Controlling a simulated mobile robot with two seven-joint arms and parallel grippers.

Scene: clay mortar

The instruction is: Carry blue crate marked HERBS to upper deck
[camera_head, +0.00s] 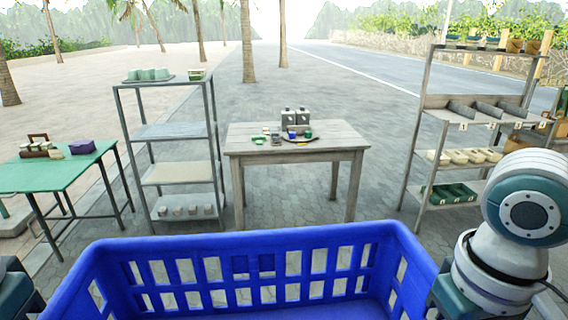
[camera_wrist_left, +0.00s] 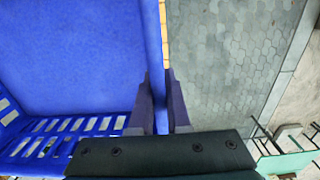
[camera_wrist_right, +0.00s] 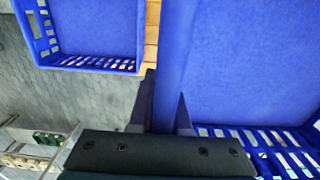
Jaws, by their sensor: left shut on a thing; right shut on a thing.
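A blue crate (camera_head: 250,238) with slotted walls fills the bottom of the head view, close in front of me. No HERBS mark shows on the sides I can see. My left gripper (camera_wrist_left: 160,105) is shut on one side wall of the crate, with a finger on each side of the wall. My right gripper (camera_wrist_right: 167,108) is shut on the opposite side wall. The crate's floor (camera_wrist_left: 75,50) looks bare in the left wrist view. The fingertips are hidden in the head view. I cannot tell which surface is the upper deck.
Another blue crate (camera_wrist_right: 90,66) lies near a wooden edge (camera_wrist_right: 152,35) in the right wrist view.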

